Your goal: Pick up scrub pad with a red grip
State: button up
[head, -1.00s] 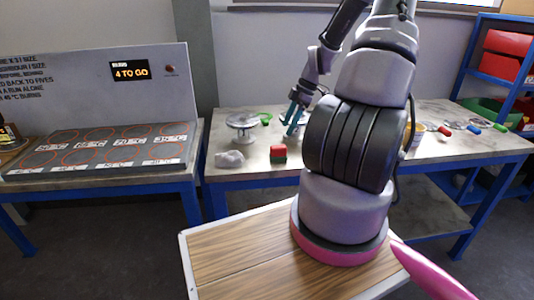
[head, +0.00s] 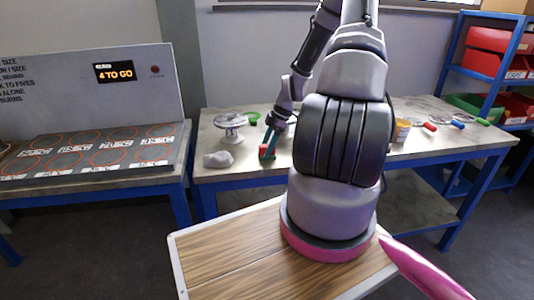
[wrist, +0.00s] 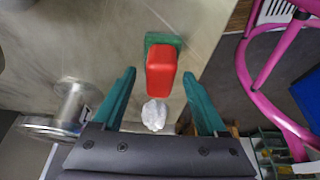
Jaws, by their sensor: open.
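The scrub pad has a red block grip on a green pad. In the wrist view its red grip (wrist: 161,72) shows ahead, between the lines of the two fingers, with the green pad (wrist: 163,38) showing past the far end. In the head view the scrub pad (head: 264,153) is near the front edge of the middle table, partly hidden by the fingers. My gripper (wrist: 159,76) is open, with one teal finger on each side and nothing held. In the head view my gripper (head: 270,142) is right at the pad; contact cannot be told.
A crumpled white lump (head: 218,159) lies left of the pad, with a round metal stand (head: 231,124) and a green ring (head: 252,117) behind. Red, blue and green handled tools (head: 457,124) lie at the table's right. A marked panel (head: 95,150) stands left.

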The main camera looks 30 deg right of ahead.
aim_at(267, 145)
grip_shut()
notch_tip(267, 145, up, 10)
jog(key=shift+r, duration=0.1)
dwell(0.5)
